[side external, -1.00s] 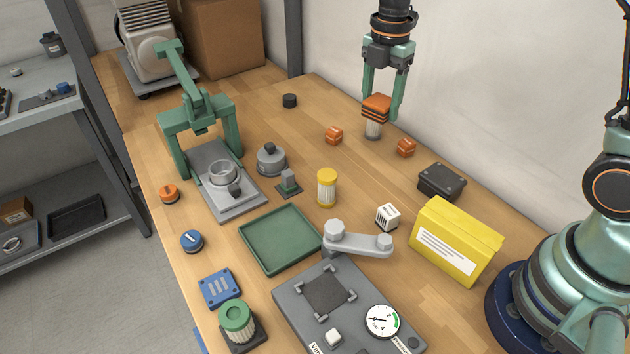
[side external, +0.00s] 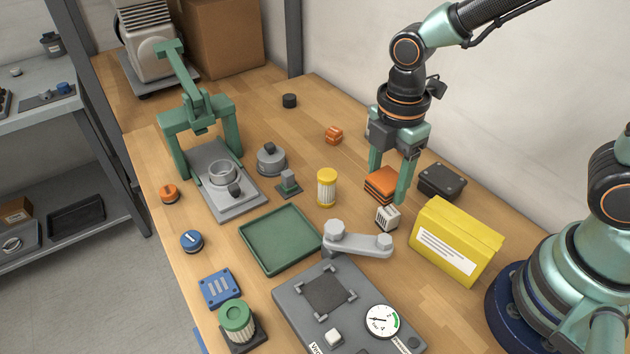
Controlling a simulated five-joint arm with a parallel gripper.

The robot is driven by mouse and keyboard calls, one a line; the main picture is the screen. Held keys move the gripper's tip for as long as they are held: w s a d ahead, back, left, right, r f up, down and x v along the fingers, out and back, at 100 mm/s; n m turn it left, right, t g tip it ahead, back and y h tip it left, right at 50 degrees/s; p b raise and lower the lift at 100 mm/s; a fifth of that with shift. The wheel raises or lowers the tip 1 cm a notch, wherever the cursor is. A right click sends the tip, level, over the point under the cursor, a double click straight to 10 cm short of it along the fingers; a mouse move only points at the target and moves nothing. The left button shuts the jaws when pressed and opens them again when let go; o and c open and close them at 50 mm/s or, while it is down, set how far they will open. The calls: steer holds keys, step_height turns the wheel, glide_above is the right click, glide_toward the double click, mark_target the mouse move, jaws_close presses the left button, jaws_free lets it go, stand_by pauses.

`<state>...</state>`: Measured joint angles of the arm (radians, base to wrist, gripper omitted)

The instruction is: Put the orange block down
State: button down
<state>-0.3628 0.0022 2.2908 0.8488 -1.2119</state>
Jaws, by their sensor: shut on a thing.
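The orange block (side external: 380,184) has dark stripes and is between the fingers of my gripper (side external: 389,186). My gripper is shut on it and points down, low over the right part of the table, just behind the small white block (side external: 387,217). I cannot tell whether the orange block touches the table. The fingers hide part of its sides.
A dark box (side external: 441,181) stands close right of my gripper, and a yellow box (side external: 456,241) is nearer the front. A yellow-capped jar (side external: 327,188) stands to the left. A small orange piece (side external: 333,135) lies behind. The green tray (side external: 279,238) is empty.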

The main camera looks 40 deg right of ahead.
glide_above(444, 177)
step_height(444, 177, down, 3)
steer(key=shift+a+r, duration=0.15)
step_height(444, 177, down, 4)
steer(key=shift+f, duration=0.1)
steer(key=shift+d+f, duration=0.1)
steer(key=shift+d, duration=0.1)
steer(key=shift+f, duration=0.1)
steer(key=shift+c, duration=0.6)
jaws_free()
